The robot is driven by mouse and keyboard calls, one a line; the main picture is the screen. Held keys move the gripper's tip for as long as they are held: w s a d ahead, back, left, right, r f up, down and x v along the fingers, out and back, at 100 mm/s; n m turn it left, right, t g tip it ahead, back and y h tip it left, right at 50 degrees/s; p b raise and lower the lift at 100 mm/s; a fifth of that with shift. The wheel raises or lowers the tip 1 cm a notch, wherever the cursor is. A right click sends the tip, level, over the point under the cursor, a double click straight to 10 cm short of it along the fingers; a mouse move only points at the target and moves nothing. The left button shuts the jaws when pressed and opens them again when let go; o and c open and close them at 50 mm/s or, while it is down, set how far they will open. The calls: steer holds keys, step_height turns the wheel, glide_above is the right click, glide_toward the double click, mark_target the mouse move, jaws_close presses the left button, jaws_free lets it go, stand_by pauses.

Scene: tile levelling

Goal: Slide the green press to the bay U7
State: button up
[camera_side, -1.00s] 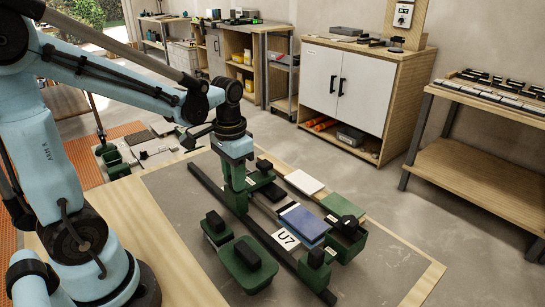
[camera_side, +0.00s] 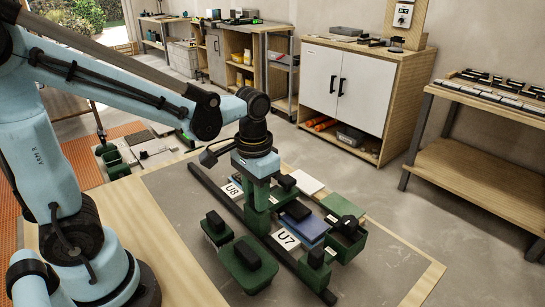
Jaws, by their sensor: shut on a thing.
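The green press (camera_side: 259,222) stands on the long dark rail between the label U8 (camera_side: 232,190) and the label U7 (camera_side: 286,240). Its dark-topped part reaches right, over the upper left edge of the blue tile (camera_side: 310,227) as seen here. My gripper (camera_side: 260,180) points down and is shut on the upright of the press; the fingertips are largely hidden. The U7 label lies on the mat in front of the blue tile, to the lower right of the press.
Green blocks with black tops (camera_side: 248,253) stand in front of the rail (camera_side: 205,182). A green end block (camera_side: 314,268) sits at its near end. A green holder (camera_side: 346,240), a white tile (camera_side: 306,183) and a green tile (camera_side: 342,206) lie behind. The mat's right front is clear.

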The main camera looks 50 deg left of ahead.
steer(key=d, duration=0.6)
steer(key=shift+d, duration=0.15)
steer(key=o, duration=0.9)
steer(key=shift+c, duration=0.2)
steer(key=shift+r, duration=0.1)
step_height(320, 180, up, 7)
stand_by(0.4)
